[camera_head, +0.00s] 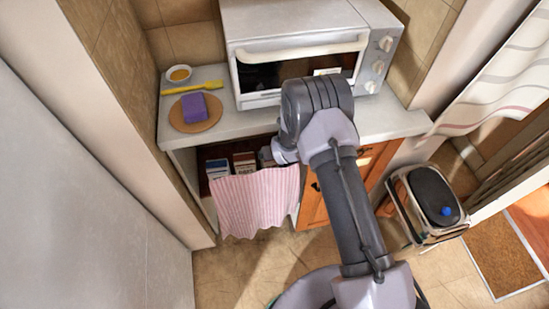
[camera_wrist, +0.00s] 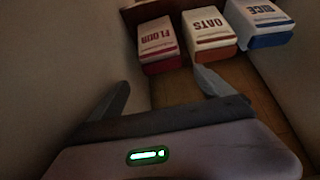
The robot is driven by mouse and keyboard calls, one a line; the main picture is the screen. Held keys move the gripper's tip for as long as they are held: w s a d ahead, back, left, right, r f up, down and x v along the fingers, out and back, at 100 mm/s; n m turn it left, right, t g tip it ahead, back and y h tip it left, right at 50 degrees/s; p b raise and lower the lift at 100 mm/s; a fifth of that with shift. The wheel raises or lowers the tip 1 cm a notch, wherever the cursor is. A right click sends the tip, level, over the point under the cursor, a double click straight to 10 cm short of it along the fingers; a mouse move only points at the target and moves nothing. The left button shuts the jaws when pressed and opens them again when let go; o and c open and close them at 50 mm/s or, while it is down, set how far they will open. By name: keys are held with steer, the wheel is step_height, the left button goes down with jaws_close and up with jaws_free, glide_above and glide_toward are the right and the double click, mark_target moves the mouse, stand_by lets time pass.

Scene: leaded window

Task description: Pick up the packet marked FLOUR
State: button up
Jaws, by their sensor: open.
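The FLOUR packet (camera_wrist: 158,44), white with a red base, shows at the top of the wrist view, its lettering upside down. My gripper (camera_wrist: 161,80) is open and empty. Its fingers point toward the FLOUR packet, which lies ahead of the gap between them and apart from them. The OATS packet (camera_wrist: 210,32), white and orange-red, stands close beside it to the right, beyond the right fingertip. In the head view my wrist is at the cupboard opening and my gripper's fingers cannot be made out.
The RICE packet (camera_wrist: 262,22), white and blue, stands beyond OATS. A pink striped curtain (camera_head: 257,200) hangs across the lower opening. The worktop (camera_head: 385,121) above holds a toaster oven (camera_head: 290,22) and a purple sponge (camera_head: 194,107) on a round board. A pedal bin (camera_head: 432,195) stands at right.

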mark_target(272, 161)
steer(key=b+x, duration=0.3)
steer(key=x, duration=0.5)
steer(key=shift+a+f+b, duration=0.1)
steer(key=shift+f+b, duration=0.2)
steer(key=b+x, duration=0.1)
steer(key=x, duration=0.1)
steer(key=b+x, duration=0.2)
steer(key=shift+s+f, duration=0.1)
steer(key=shift+f, duration=0.45)
steer(key=c, duration=1.7)
